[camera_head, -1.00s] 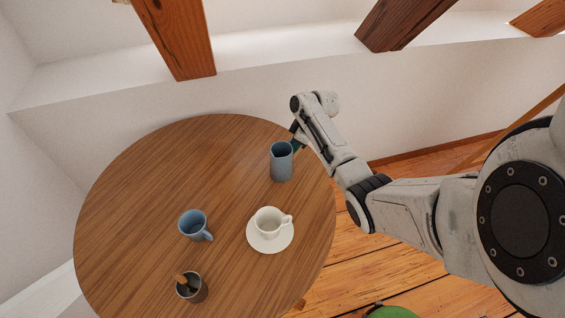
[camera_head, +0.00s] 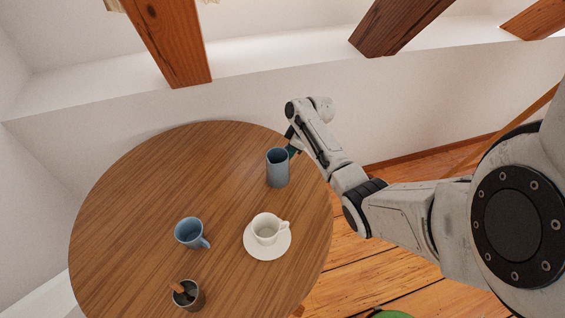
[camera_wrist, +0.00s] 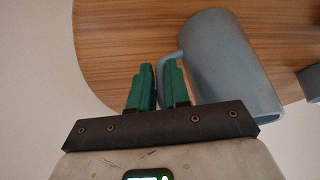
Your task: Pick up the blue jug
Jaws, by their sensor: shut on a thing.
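The blue jug (camera_head: 278,170) is a tall grey-blue vessel upright at the right side of the round table, near its edge. In the wrist view the jug (camera_wrist: 228,65) fills the upper right, its handle toward my gripper. My gripper (camera_wrist: 160,75) has two green fingers, one on each side of the handle, and is shut on it. In the head view my gripper (camera_head: 293,147) is partly hidden behind the jug. I cannot see a gap between the jug's base and the table.
The round wooden table (camera_head: 150,190) also holds a blue mug (camera_head: 189,233), a white cup (camera_head: 265,228) on a saucer (camera_head: 268,252) and a grey pot (camera_head: 189,296) with brown contents. The table's left and back are clear. Timber beams (camera_head: 165,40) stand by the white wall behind.

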